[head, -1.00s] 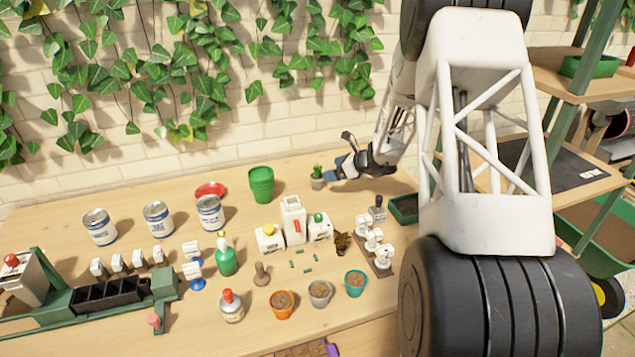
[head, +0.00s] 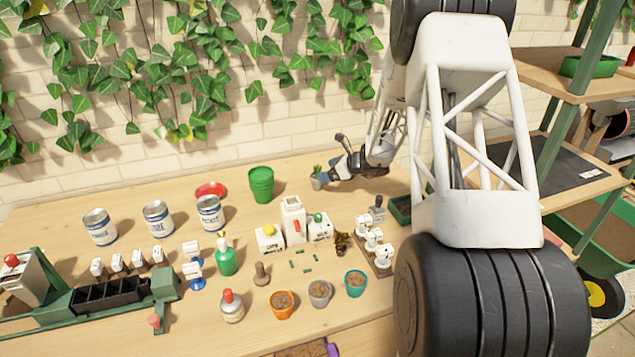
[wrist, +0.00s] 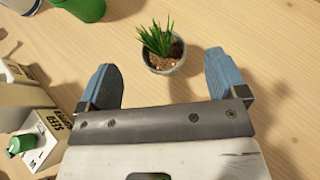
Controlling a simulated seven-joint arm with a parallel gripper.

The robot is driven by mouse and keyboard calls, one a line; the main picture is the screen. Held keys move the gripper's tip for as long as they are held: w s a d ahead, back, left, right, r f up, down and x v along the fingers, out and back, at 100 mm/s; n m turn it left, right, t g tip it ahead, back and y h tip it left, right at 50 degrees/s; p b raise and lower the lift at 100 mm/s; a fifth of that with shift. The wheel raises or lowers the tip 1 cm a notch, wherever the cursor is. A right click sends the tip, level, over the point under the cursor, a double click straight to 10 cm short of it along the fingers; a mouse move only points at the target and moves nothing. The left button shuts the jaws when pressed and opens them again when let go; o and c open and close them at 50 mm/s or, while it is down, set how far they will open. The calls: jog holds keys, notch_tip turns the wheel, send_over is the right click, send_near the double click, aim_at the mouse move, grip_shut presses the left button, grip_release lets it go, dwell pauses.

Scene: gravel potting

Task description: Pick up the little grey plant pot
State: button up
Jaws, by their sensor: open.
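The little grey plant pot (head: 316,184) stands on the table near the wall, with a spiky green plant in it. In the wrist view the grey pot (wrist: 165,68) sits upright just ahead of my gripper, roughly centred between the fingertips. My gripper (wrist: 161,62) is open, its two blue fingers spread wide with free space either side of the pot. In the head view my gripper (head: 326,178) is beside the pot, partly covering it.
A stack of green pots (head: 261,184) stands left of the grey pot. A white box labelled for seed (wrist: 45,143) is at the lower left in the wrist view. Orange (head: 282,304), grey (head: 320,293) and teal (head: 356,283) soil-filled pots stand at the front. Bare table surrounds the plant.

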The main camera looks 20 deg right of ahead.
jog(key=shift+x, duration=2.6)
jog(key=shift+c, duration=0.5)
jog(key=c, duration=1)
